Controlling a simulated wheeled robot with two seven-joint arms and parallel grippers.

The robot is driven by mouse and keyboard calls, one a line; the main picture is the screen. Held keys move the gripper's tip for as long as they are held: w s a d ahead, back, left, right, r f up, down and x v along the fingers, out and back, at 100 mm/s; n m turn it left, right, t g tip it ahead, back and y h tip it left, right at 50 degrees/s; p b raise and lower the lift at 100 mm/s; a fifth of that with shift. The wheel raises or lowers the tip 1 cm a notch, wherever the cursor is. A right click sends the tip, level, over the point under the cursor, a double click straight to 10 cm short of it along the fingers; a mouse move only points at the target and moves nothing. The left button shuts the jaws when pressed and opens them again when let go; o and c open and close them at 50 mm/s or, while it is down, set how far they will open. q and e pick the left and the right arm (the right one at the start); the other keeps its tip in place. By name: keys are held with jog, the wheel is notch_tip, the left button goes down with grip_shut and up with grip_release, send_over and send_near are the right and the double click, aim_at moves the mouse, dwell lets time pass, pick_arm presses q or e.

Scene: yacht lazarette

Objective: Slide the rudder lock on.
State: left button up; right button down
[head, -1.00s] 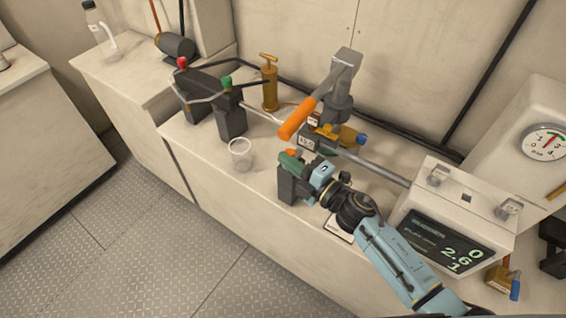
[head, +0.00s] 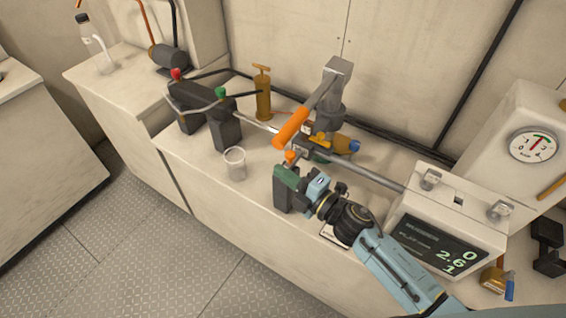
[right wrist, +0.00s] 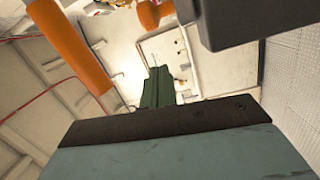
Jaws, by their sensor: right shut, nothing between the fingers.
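My right gripper (head: 287,186) is shut and empty over the front part of the bench, its arm coming in from the lower right. Just behind its fingers is a small orange knob (head: 290,157), which also shows in the right wrist view (right wrist: 148,13), apart from the green finger. I take this knob to be part of the rudder lock, but the lock's shape is mostly hidden. A thick orange handle (head: 292,128) slants above it and shows at the left of the wrist view (right wrist: 68,45). A grey rod (head: 373,174) runs behind the gripper. My left gripper is not in view.
A clear cup (head: 235,164) stands left of the gripper. A black unit with red and green knobs (head: 187,95) stands farther left. A brass pump (head: 263,93) stands behind. A display box (head: 437,235) and a round gauge (head: 534,146) are at the right.

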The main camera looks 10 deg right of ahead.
jog(key=v, duration=0.7)
jog(key=shift+w+d, duration=0.1)
